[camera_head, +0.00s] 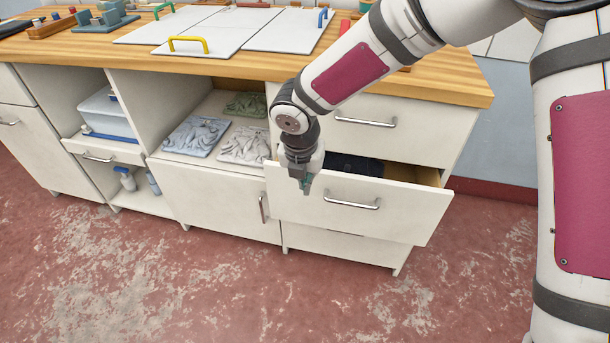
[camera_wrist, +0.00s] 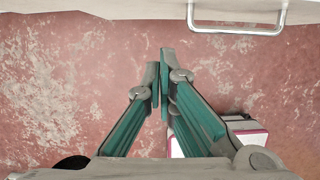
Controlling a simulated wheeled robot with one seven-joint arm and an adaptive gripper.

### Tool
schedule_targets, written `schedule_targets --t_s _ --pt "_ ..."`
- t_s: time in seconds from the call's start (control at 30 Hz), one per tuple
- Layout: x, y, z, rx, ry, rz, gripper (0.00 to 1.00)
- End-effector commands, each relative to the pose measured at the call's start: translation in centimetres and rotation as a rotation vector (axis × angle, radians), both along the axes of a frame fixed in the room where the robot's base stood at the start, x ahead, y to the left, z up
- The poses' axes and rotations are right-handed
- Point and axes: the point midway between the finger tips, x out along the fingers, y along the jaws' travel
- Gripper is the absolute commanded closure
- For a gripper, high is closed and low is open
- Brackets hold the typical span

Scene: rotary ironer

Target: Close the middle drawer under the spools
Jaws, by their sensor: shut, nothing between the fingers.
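The middle drawer (camera_head: 400,212) on the right side of the cabinet is pulled out, with a white front and a metal bar handle (camera_head: 352,202). Something dark (camera_head: 355,165) lies inside it. My gripper (camera_head: 306,188) points down at the left part of the drawer front, left of the handle. It is shut and empty. In the wrist view my gripper (camera_wrist: 160,85) shows over the red floor, with the drawer handle (camera_wrist: 236,30) at the top right. I cannot tell whether the fingers touch the drawer front. No spools can be made out for certain.
A drawer with a handle (camera_head: 366,122) above is shut. A wooden worktop (camera_head: 255,68) holds white panels with coloured handles. Open shelves on the left hold relief plaques (camera_head: 196,136) and a plastic box (camera_head: 103,112). The red floor (camera_head: 250,290) in front is clear.

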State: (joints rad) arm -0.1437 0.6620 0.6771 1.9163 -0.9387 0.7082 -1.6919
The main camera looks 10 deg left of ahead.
Motion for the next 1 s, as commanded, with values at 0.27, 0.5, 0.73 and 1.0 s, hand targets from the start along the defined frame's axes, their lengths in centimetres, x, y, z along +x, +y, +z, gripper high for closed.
schedule_targets --t_s 0.27,0.5,0.73,1.0 --pt "2.4 -0.1 -3.8 0.002 -0.001 -0.005 1.00" --pt "4.6 -0.2 -3.6 0.001 -0.001 -0.001 1.00" --pt "4.9 -0.2 -3.5 0.000 -0.001 0.001 1.00" --pt "5.1 -0.2 -3.4 0.000 0.000 0.000 1.00"
